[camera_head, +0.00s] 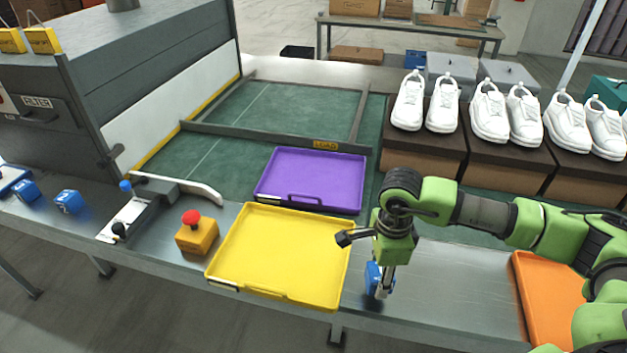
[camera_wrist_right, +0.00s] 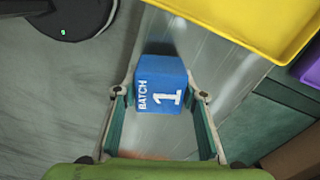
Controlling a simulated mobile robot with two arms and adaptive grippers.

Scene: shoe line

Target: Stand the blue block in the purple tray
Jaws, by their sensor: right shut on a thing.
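My right gripper (camera_head: 380,287) points down at the counter, just right of the yellow tray. It is shut on a blue block (camera_head: 373,279), partly hidden by the fingers. In the right wrist view the blue block (camera_wrist_right: 162,86) sits between the fingers (camera_wrist_right: 161,118), with "BATCH 1" in white on its face. I cannot tell whether it touches the counter. The purple tray (camera_head: 337,205) lies flat and empty behind the yellow tray, on the green surface by the LOAD sign. My left gripper is not in view.
The empty yellow tray (camera_head: 228,275) lies between the block and the red-topped button box (camera_head: 197,233). Two more blue blocks (camera_head: 68,201) stand at far left. An orange tray (camera_head: 520,290) is at right. White shoes (camera_head: 490,110) on boxes stand behind my right arm.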

